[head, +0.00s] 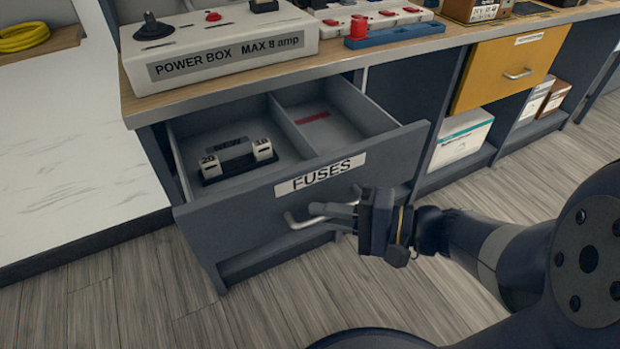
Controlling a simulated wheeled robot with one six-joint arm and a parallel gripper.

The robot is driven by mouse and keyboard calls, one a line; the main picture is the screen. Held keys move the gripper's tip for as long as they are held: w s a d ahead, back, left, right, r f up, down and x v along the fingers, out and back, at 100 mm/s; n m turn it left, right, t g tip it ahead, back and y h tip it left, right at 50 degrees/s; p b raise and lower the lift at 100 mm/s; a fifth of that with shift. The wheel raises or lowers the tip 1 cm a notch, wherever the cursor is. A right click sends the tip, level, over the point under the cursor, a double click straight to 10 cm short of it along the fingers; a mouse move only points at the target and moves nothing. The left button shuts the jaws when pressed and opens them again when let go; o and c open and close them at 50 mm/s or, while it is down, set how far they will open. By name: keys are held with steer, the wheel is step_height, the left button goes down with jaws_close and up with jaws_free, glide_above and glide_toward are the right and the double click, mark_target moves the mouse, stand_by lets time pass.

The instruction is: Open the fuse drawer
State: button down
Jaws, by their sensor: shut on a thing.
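The fuse drawer (230,221) is a dark grey drawer under the bench, with a white label (320,174) reading "FUSES". It is pulled out and its inside shows. A divider (296,132) splits it into two compartments. A fuse block (237,157) with light and dark parts lies in the left compartment. The handle's right part is hidden by the gripper.
A white power box (215,65) labelled "MAX 8 amp" stands on the wooden bench top above the drawer. A yellow drawer (500,75) is shut further right, with boxes (461,137) on a shelf near it. The wood-look floor in front is clear.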

steer(key=shift+s+d, duration=0.5)
steer(key=shift+s, duration=0.25)
steer(key=shift+s+d, duration=0.45)
steer(key=shift+s, duration=0.3)
steer(key=c, duration=1.7)
jaws_free()
steer(key=shift+c, duration=0.2)
steer(key=p+v, duration=0.2)
steer(key=v, duration=0.9)
steer(key=shift+p, duration=0.3)
steer(key=shift+a, duration=0.2)
steer(key=b+x, duration=0.2)
steer(key=x, duration=0.8)
steer(key=shift+a, duration=0.3)
